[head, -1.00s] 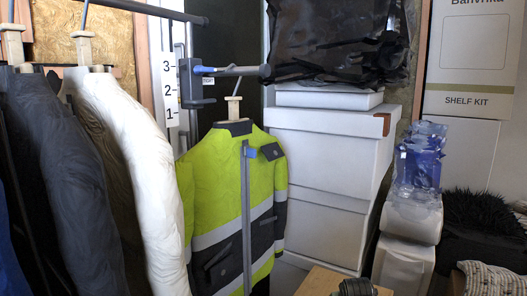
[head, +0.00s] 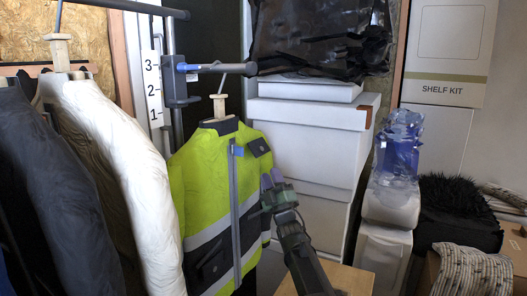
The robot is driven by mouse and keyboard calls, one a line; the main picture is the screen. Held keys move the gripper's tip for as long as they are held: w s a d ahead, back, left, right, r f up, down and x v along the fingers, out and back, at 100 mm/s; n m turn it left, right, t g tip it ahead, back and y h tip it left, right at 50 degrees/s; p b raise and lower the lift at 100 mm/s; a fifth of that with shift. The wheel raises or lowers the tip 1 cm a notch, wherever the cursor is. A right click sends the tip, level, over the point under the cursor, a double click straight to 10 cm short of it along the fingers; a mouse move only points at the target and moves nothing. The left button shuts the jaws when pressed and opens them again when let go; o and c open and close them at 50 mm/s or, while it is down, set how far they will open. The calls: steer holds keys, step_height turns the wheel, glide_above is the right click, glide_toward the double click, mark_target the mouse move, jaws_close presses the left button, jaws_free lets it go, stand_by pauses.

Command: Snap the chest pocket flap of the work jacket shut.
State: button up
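The yellow-green work jacket (head: 210,165), with grey bands and dark panels, hangs upright on a wooden hanger (head: 219,107). A dark flap (head: 258,147) with a small light dot lies on its upper right chest; I take it for the chest pocket flap. I cannot tell whether its edge is lifted. A grey strip runs down the front, with a blue piece (head: 238,150) near its top. My gripper (head: 270,180), with purplish tips, is below the flap at the jacket's right side. It hides part of the sleeve; whether it touches the jacket or is open is unclear.
A metal rail arm (head: 215,69) holds the hanger. White and dark garments (head: 110,150) crowd the left. White boxes (head: 325,140) stand close behind on the right, under a black bag (head: 320,35). A wooden surface (head: 345,278) is low in front.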

mark_target(259, 147)
steer(key=p+x, duration=0.4)
steer(key=x, duration=0.3)
steer(key=shift+c, duration=0.2)
